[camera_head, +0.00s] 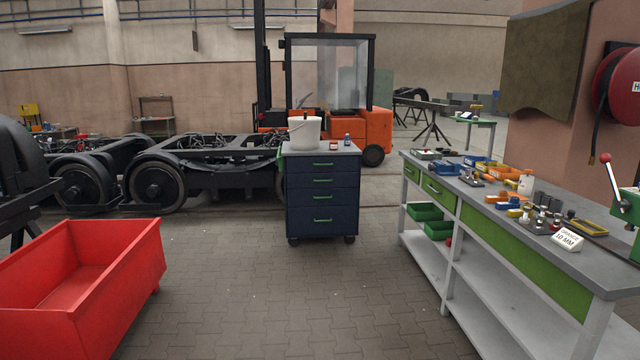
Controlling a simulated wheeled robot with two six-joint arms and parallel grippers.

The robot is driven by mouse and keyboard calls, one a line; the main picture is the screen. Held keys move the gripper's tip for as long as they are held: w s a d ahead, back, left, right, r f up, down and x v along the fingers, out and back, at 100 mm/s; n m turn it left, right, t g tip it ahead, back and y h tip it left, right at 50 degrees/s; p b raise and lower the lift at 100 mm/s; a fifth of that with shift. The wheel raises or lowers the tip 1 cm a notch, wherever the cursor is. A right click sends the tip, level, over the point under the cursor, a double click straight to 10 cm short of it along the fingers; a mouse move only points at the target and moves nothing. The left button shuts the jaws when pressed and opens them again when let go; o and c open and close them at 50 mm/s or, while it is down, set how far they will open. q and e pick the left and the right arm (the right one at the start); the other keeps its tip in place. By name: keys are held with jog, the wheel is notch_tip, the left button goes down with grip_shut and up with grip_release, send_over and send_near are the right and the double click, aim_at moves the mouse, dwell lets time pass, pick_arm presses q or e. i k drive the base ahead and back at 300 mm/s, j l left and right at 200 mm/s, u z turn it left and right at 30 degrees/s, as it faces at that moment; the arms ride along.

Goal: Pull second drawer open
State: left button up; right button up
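A dark blue drawer cabinet (322,208) on castors stands upright ahead of me in the middle of the head view. It has several drawers in its front, each with a green handle. The second drawer from the top (336,181) looks shut, flush with the others. A white bucket (304,133) and some small items stand on the cabinet's grey top. Neither of my grippers shows in this view.
A red bin (130,275) stands at the lower left. A grey workbench (455,255) with green drawers and tools runs along the right. The paved floor (290,300) before the cabinet is clear. Wheeled bogies (158,187) and an orange forklift (377,128) stand behind.

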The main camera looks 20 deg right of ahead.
aim_at(306, 180)
jog(key=i+l+z, duration=0.15)
jog(key=i, duration=0.25)
jog(key=i+z, duration=0.2)
jog(key=i, duration=0.15)
jog(key=i+z, duration=0.2)
jog(key=i, duration=3.7)
